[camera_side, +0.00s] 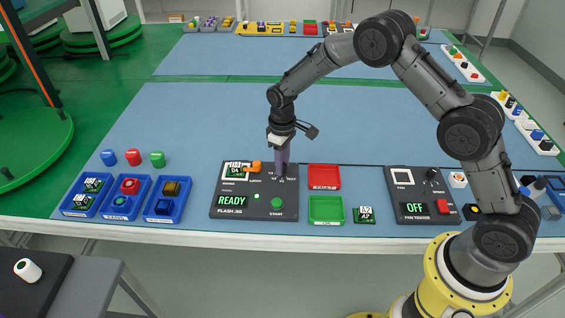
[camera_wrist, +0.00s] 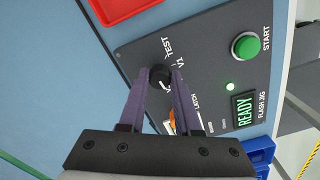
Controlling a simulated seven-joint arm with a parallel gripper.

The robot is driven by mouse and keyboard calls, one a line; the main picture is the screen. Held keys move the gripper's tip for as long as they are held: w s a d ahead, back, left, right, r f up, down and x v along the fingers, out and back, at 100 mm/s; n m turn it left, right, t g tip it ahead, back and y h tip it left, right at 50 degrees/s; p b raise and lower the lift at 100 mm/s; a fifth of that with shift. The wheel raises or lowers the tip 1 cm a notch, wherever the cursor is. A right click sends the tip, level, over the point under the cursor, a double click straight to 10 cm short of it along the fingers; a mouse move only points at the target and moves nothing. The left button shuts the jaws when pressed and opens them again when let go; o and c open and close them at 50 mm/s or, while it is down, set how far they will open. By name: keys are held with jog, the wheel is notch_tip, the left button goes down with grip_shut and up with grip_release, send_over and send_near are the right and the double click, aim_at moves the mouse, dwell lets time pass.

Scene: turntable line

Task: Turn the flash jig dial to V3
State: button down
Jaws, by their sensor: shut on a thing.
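The flash jig (camera_side: 240,213) is a dark grey box on the blue table. Its display (camera_side: 232,201) reads READY, and a small green light is lit beside it. A board (camera_side: 236,170) sits in the jig, next to an orange latch (camera_side: 254,166). My gripper (camera_side: 282,172) points down at the jig's back right and hides most of the dial in the side view. In the wrist view my gripper (camera_wrist: 160,84) is shut on the small black dial (camera_wrist: 160,75), one purple finger on each side. TEST and V1 labels show beside it; the other labels are partly hidden, and I cannot tell the dial's setting.
The green START button (camera_side: 277,203) is on the jig's front right. A red bin (camera_side: 324,187) and a green bin (camera_side: 326,221) stand to the right, then a loose board (camera_side: 363,215) and the fan tester (camera_side: 412,214) reading OFF. Blue trays (camera_side: 125,212) stand left.

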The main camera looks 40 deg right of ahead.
jog(key=shift+m, duration=0.9)
jog(key=shift+r, duration=0.1)
jog(key=c, duration=0.6)
grip_release()
notch_tip(320, 180, up, 14)
